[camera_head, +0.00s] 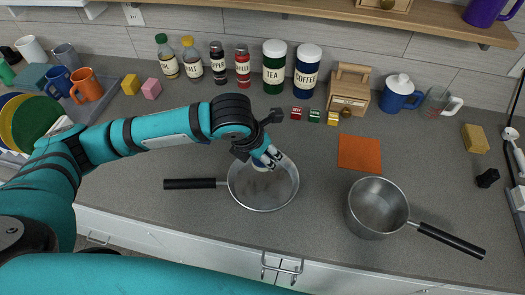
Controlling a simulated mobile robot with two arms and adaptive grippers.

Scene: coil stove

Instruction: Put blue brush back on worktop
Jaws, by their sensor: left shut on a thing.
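My left gripper (266,160) reaches over the frying pan (270,206) and is shut at the pan's far side. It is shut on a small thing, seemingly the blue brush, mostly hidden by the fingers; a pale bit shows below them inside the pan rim. I cannot tell whether it touches the pan. The pan lies on the grey worktop (320,215), its black handle pointing left. My right gripper is not in view.
A saucepan (376,208) stands right, its handle pointing lower right. An orange mat (359,153) lies behind it. Small coloured blocks (314,115), canisters (274,67) and a wooden box (349,90) line the back. Bare worktop lies between the pan and saucepan.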

